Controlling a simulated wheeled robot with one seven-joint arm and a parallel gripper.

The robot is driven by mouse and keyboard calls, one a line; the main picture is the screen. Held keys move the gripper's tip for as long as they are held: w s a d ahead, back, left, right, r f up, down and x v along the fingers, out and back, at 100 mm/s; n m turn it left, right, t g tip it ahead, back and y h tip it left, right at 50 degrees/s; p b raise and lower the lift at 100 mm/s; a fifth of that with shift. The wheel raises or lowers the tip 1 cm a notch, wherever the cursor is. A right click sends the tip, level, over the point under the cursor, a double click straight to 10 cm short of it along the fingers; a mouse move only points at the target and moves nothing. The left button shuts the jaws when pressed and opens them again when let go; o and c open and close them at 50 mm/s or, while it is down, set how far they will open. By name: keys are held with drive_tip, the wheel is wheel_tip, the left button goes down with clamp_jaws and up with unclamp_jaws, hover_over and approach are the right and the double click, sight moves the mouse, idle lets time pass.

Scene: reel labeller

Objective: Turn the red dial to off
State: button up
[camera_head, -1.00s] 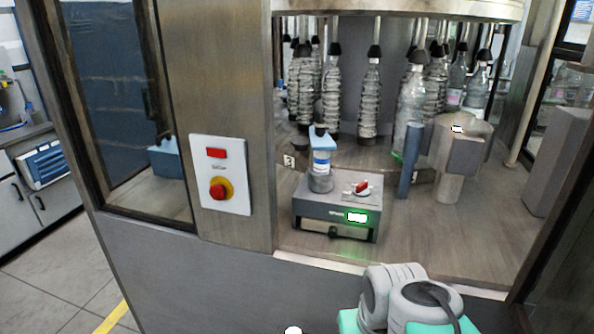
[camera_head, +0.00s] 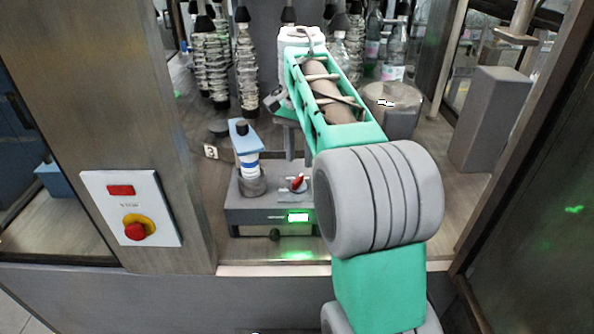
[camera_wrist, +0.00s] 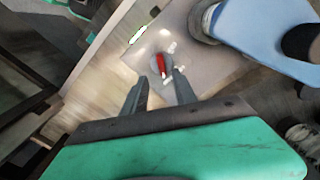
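The red dial (camera_head: 298,181) sits on top of a grey box (camera_head: 262,214) with a lit green display, inside the machine's opening. In the wrist view the red dial (camera_wrist: 160,64) shows as a red bar on a round grey base, with pale marks around it. My gripper (camera_wrist: 158,82) is open, its two dark fingers apart and pointing toward the dial. The dial appears just beyond the fingertips, nearer the right finger; I cannot tell whether they touch.
A panel (camera_head: 131,208) with a red button is on the left post. Wrapped bottles hang behind. A grey cylinder (camera_head: 393,108) stands behind right.

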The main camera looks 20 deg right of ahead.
sight(298, 178)
wheel_tip(298, 178, down, 6)
drive_tip(key=b, duration=0.5)
drive_tip(key=shift+w+a+f, duration=0.1)
drive_tip(key=shift+a+f, duration=0.05)
drive_tip(key=shift+f, duration=0.1)
drive_tip(key=shift+r, duration=0.1)
drive_tip(key=shift+c, duration=0.4)
clamp_jaws()
